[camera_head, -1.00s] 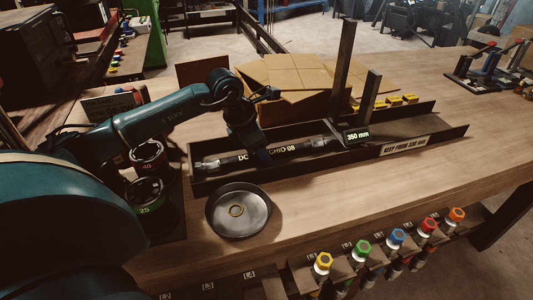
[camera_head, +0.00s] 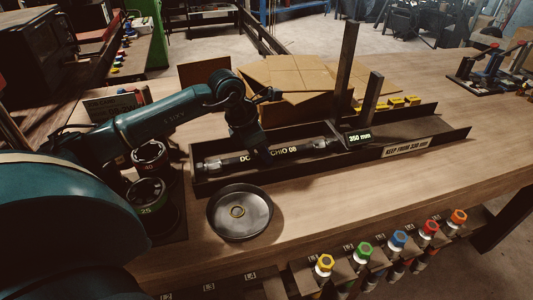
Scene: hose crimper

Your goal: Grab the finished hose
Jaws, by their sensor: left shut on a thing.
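The finished hose (camera_head: 285,151) is black with pale lettering and metal fittings at both ends. I cannot tell whether the hose is lifted off the trough floor. My right gripper is not in view.
A round metal dish (camera_head: 240,212) with a ring in it stands in front of the trough. Dark cups marked 40 (camera_head: 150,158) and 25 (camera_head: 147,195) stand left. An open cardboard box (camera_head: 290,85) is behind. Several coloured-cap fittings (camera_head: 398,238) line the front edge.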

